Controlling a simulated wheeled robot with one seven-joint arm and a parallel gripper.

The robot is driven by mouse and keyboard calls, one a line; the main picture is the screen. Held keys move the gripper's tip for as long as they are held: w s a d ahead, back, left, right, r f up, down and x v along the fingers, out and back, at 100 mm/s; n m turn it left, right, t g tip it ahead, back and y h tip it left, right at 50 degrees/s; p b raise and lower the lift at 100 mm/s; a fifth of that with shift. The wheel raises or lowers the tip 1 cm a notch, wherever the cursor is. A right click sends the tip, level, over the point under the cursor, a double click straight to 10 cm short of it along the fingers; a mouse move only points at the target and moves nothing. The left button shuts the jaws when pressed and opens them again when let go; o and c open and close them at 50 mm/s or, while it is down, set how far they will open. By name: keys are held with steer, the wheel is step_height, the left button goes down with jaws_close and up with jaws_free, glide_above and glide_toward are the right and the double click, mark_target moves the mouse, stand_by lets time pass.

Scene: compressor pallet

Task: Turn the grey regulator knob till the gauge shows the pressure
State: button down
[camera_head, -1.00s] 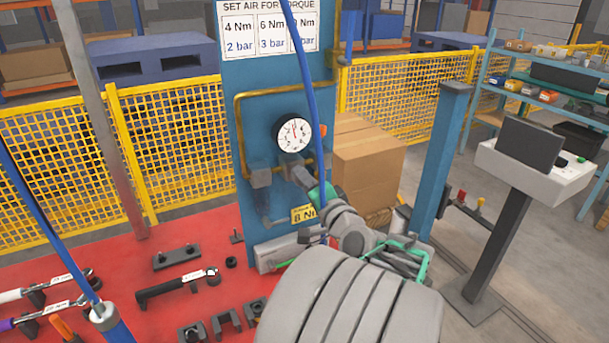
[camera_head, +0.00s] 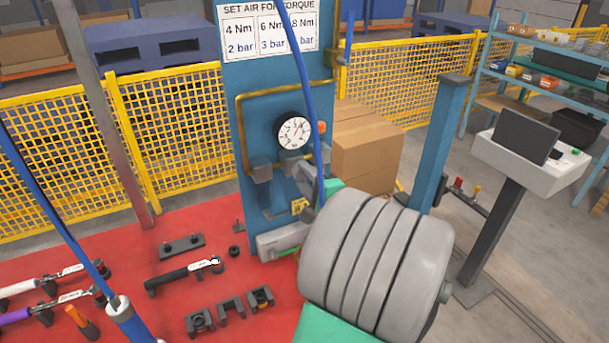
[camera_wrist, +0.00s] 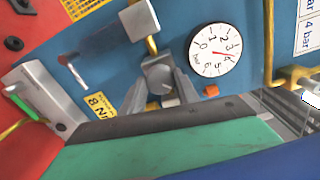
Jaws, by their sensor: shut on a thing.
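The grey regulator knob (camera_wrist: 160,76) is in the middle of the wrist view, below the gauge. My gripper (camera_wrist: 160,88) is shut on it, one finger on each side. In the head view my gripper (camera_head: 301,172) reaches up to the regulator below the gauge, and my arm hides part of it. The round white gauge (camera_head: 295,131) is on the blue panel. In the wrist view its red needle on the gauge (camera_wrist: 214,50) points close to the 4. A yellow tag (camera_wrist: 102,106) reads 8 N, its end cut off.
A sign (camera_head: 267,28) pairs 4 Nm with 2 bar, 6 Nm with 3 bar and 8 Nm with 4 bar, the last partly behind a blue hose. Brass pipes (camera_head: 240,130) flank the gauge. Tools (camera_head: 185,278) lie on the red surface. A cardboard box (camera_head: 367,145) stands right of the panel.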

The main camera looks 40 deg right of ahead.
stand_by(0.3)
steer(key=c, duration=0.9)
jaws_free()
steer(key=b+v, duration=0.1)
steer(key=v, duration=0.6)
steer(key=shift+s+b, duration=0.35)
steer(key=shift+s, duration=0.05)
steer(key=shift+a, duration=0.15)
